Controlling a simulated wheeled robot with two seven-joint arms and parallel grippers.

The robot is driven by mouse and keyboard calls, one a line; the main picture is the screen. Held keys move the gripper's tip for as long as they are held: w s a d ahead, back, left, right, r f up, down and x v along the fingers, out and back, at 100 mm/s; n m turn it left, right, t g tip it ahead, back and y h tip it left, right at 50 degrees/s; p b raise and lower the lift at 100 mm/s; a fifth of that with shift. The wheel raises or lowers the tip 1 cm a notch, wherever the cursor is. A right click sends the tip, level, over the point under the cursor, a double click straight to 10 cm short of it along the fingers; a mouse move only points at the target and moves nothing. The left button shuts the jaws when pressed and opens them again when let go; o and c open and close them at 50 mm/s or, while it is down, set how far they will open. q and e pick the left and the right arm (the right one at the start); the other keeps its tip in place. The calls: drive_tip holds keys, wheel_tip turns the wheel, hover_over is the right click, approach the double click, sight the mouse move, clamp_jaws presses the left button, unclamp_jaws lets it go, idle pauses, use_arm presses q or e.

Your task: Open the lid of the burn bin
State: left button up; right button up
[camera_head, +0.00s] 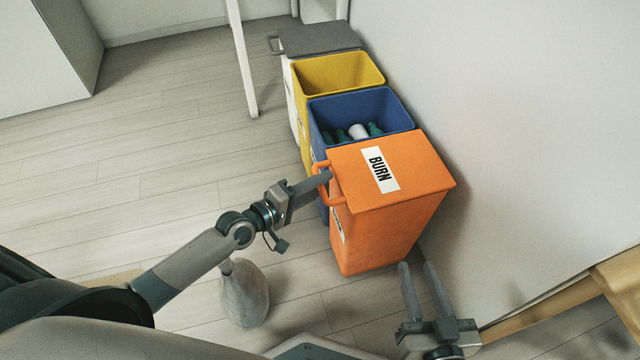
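The burn bin (375,235) is orange and stands at the front of a row of bins along the wall. Its orange lid (420,168) is down and carries a white label reading BURN. An orange loop handle (323,184) sticks out from the lid's left edge. My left gripper (328,176) has its fingertips at this handle, overlapping it in the picture. Its fingers line up in this view, so I cannot tell whether they grip the handle. My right gripper (416,266) is open and empty, low in front of the bin's right side, with its two fingers apart.
Behind stand an open blue bin (318,120) with bottles and a white item inside, an open yellow bin (340,76), and a bin with a grey lid (320,38). A pale rounded sack-like object (245,295) stands on the floor.

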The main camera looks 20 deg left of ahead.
use_arm(q)
drive_tip(key=shift+w+d, duration=0.1)
drive_tip(key=shift+w, duration=0.05)
clamp_jaws()
